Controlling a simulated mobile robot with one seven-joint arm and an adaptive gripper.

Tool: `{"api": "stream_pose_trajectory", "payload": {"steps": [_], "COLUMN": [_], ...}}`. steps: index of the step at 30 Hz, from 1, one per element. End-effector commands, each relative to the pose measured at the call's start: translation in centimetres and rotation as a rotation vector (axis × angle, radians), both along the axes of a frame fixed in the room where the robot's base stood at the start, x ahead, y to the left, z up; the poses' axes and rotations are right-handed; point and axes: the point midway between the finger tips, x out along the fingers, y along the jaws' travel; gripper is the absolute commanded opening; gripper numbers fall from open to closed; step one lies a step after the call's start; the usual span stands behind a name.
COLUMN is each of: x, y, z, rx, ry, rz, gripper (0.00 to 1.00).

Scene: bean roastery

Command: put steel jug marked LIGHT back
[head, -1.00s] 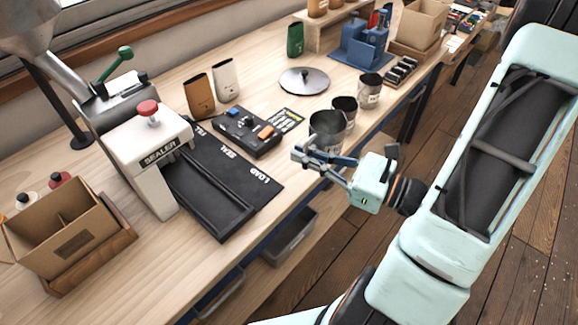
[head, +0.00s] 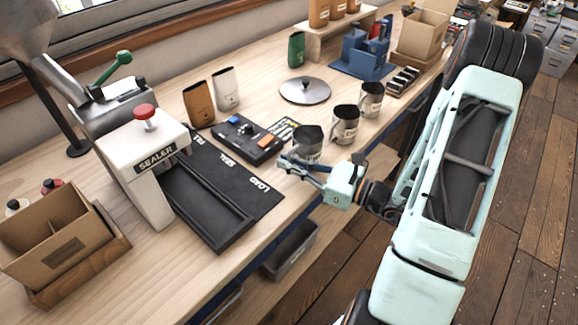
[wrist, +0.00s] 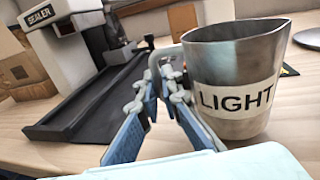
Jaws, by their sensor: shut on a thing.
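The steel jug marked LIGHT (wrist: 240,72) fills the right of the wrist view, upright, its label facing me. It also shows in the head view (head: 307,143), at the bench's front edge beside the black mat. My gripper (wrist: 163,85) is shut on the jug's handle, its blue fingers to the left of the body. In the head view my gripper (head: 301,167) is at the near side of the jug. Whether the jug's base touches the bench is hard to tell.
Two more steel jugs, a middle one (head: 345,122) and a far one (head: 371,98), stand along the front edge. The black mat (head: 262,197) and sealer (head: 150,165) lie left. A round lid (head: 305,91) and black tray (head: 250,140) are behind.

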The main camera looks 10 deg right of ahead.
Motion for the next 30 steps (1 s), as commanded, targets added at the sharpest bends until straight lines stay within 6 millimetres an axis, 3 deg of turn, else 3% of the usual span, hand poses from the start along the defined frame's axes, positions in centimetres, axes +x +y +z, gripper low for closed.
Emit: {"api": "stream_pose_trajectory", "payload": {"steps": [3,15,16,20,30], "x": [0.02,-0.01,-0.01,-0.01,-0.01], "y": [0.02,-0.02,-0.02,-0.02,-0.03], "z": [-1.00,-1.53,-1.47,-1.40,-1.12], "rx": [0.001,-0.001,-0.001,-0.001,-0.001], "ry": [-0.001,-0.002,-0.001,-0.001,-0.001], "rz": [0.001,0.000,0.000,0.000,0.000], "gripper": [0.00,0.00,0.08,0.22,0.23]}}
